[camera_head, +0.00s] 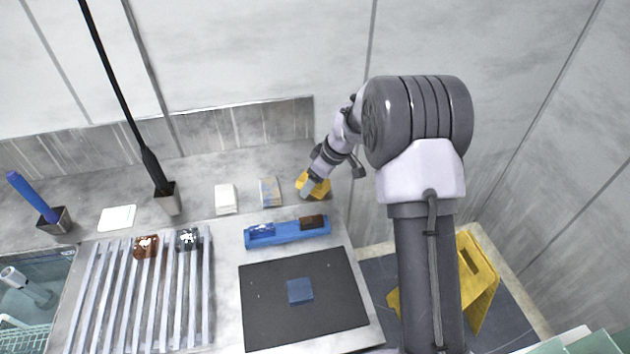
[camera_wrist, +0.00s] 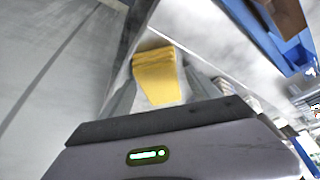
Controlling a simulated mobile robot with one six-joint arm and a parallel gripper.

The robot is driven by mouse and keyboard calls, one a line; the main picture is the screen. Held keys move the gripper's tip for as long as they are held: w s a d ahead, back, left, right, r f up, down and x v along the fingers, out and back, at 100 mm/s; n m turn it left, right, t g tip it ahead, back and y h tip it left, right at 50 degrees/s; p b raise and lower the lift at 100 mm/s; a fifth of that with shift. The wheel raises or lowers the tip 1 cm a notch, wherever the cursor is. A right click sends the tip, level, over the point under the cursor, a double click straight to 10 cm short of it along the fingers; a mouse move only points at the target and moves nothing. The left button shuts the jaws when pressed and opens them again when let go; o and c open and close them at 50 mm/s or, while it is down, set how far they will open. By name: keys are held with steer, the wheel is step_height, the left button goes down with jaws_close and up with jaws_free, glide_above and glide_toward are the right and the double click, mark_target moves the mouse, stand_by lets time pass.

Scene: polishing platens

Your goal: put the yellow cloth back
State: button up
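The yellow cloth (camera_head: 321,188) lies at the back right corner of the counter, partly hidden by my gripper (camera_head: 307,190). In the wrist view the cloth (camera_wrist: 157,74) looks like a folded stack, its near end reaching between the fingers. My gripper (camera_wrist: 161,78) is directly over the cloth, with one finger on each side of it. The fingers stand wide apart, and narrow light gaps seem to show beside the cloth. Whether a finger touches it is hard to tell.
A striped stack (camera_head: 270,192) and a white stack (camera_head: 226,198) stand to the left. A slatted rack (camera_head: 130,310) is left; a wall rises behind.

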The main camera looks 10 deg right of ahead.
steer(key=shift+r+p, duration=0.35)
steer(key=shift+p, duration=0.05)
steer(key=s+r+m+p, duration=0.2)
steer(key=s+r, duration=0.3)
steer(key=r, duration=0.5)
steer(key=s+r+m+p, duration=0.1)
steer(key=s+r, duration=0.5)
steer(key=r, duration=0.4)
steer(key=s+a+r+m+t, duration=0.1)
steer(key=s+m, duration=0.2)
steer(key=s, duration=0.5)
steer(key=s+a+r+m, duration=0.2)
steer(key=s+m, duration=0.2)
steer(key=s, duration=0.4)
steer(key=s+a+r+m+t+h, duration=0.1)
steer(key=s+m, duration=0.2)
steer(key=s, duration=0.6)
steer(key=shift+a+r+t, duration=0.15)
steer(key=shift+r+t, duration=0.15)
steer(key=shift+r, duration=0.1)
